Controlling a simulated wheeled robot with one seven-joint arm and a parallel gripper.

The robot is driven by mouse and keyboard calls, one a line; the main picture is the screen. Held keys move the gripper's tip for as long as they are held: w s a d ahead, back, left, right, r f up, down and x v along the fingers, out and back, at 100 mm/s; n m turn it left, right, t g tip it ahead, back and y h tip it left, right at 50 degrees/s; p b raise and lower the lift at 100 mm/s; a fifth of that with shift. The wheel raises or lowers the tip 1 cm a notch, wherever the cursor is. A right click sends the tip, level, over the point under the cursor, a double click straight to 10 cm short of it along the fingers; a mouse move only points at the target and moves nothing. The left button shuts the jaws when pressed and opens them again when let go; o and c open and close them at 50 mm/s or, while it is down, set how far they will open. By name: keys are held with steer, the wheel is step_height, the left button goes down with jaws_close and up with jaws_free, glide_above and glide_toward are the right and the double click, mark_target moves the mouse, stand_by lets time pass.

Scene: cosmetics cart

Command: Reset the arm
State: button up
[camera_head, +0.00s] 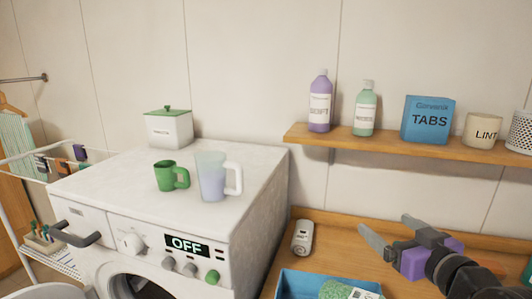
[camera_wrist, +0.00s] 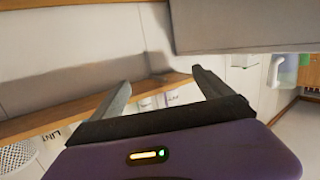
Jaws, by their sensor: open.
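My gripper (camera_head: 383,222) is at the lower right in the head view, over the wooden counter and below the shelf. Its two fingers are spread apart with nothing between them. In the wrist view, the fingers (camera_wrist: 160,78) also stand apart and empty, with part of the shelf and wall beyond them. My arm comes in from the lower right corner of the head view.
A wooden shelf (camera_head: 400,144) holds bottles, a blue TABS box (camera_head: 428,120) and a LINT pot (camera_head: 482,130). A green mug (camera_head: 166,176) and a clear mug (camera_head: 211,178) stand on the washing machine (camera_head: 110,185). A blue bin (camera_head: 292,284) sits on the counter (camera_head: 345,250).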

steer(key=s+a+f+m+h+b, duration=0.1)
steer(key=s+f, duration=0.5)
steer(key=s, duration=0.9)
steer(key=s+a+f+m+h, duration=0.1)
steer(key=s+a+f, duration=0.2)
steer(key=s+f, duration=0.4)
steer(key=s+a+f+g+h+b, duration=0.1)
steer(key=s+f, duration=0.6)
steer(key=s, duration=1.6)
steer(key=shift+s+a+f+m+b, duration=0.3)
steer(key=shift+s+a+m, duration=0.1)
steer(key=shift+a, duration=0.3)
